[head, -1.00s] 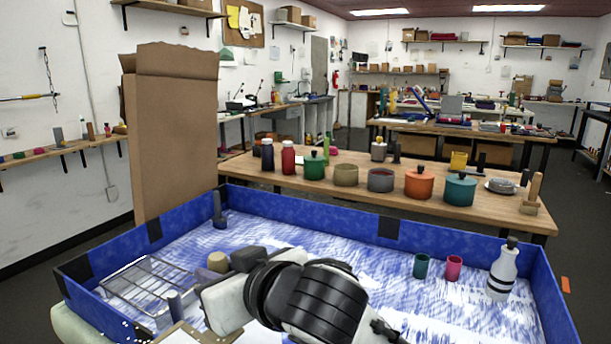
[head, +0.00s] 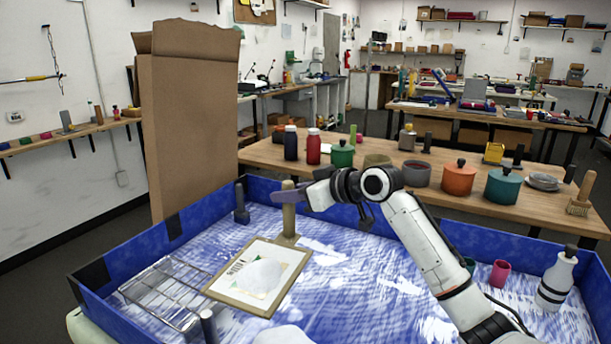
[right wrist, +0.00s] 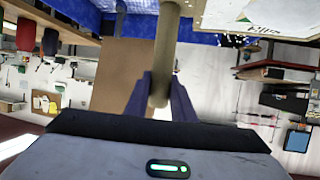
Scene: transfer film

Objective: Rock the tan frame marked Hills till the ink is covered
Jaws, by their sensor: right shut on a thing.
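The tan frame (head: 222,297) lies at the left of the blue-walled tray (head: 195,222). Its sheet carries dark lettering, a green corner and a large whitish patch. The lettering reads like Hills in the right wrist view (right wrist: 262,28). A tan upright handle (head: 289,222) stands at the frame's far corner; I cannot tell whether they are joined. My right gripper (head: 290,193) is shut on this handle near its top; its purple fingers (right wrist: 160,82) sit on both sides of it. The frame's tilt is hard to tell. My left gripper is not in view.
A wire rack (head: 165,292) lies left of the frame. A dark post (head: 240,205) stands at the tray's far left. The tray's middle is mostly clear, with blue-streaked white flooring.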

